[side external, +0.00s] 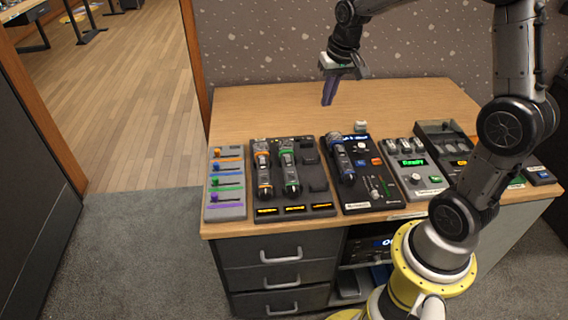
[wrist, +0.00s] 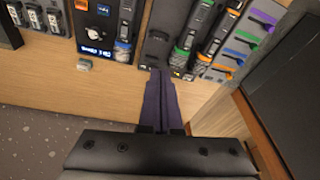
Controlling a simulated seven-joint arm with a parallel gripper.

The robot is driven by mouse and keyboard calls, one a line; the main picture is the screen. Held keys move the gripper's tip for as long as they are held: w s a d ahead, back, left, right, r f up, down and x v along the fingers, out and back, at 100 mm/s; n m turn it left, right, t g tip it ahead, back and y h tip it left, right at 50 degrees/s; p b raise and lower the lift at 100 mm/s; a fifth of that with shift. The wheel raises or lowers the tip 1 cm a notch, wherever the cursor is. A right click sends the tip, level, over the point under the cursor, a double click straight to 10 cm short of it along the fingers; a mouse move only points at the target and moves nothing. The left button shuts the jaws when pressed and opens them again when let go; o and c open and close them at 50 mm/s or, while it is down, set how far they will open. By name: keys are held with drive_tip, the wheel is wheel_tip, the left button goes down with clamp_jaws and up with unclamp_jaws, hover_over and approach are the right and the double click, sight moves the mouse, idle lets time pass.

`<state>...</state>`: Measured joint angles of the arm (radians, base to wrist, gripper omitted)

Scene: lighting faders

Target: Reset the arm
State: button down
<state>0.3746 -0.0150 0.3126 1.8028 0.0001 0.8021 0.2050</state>
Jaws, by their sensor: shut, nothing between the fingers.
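My gripper (side external: 328,101) hangs over the back part of the wooden desk (side external: 262,107), above the row of devices and apart from them. Its purple fingers are together with nothing between them. In the wrist view the shut fingers (wrist: 160,74) point toward the desk and devices. The fader panel (side external: 226,205) with orange, green, blue and purple sliders lies at the desk's left end; it also shows in the wrist view (wrist: 228,55) at the right.
Beside the fader panel lie a microphone tray (side external: 319,186), a dark mixer panel (side external: 390,203) with a microphone, and a grey box (side external: 429,181) with a green display. A small pale item (side external: 361,127) sits behind the mixer. The desk's back is mostly clear; a patterned wall (side external: 262,40) stands behind.

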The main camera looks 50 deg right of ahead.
drive_tip(key=s+a+r+n+t, duration=0.3)
drive_tip(key=s+a+r+n, duration=0.1)
drive_tip(key=s+a+r, duration=0.6)
drive_tip(key=s+a+f+n+y, duration=0.1)
drive_tip(key=s+a+f, duration=0.3)
drive_tip(key=s, duration=0.6)
drive_tip(key=shift+s+a+f+n, duration=0.25)
drive_tip(key=shift+n, duration=0.55)
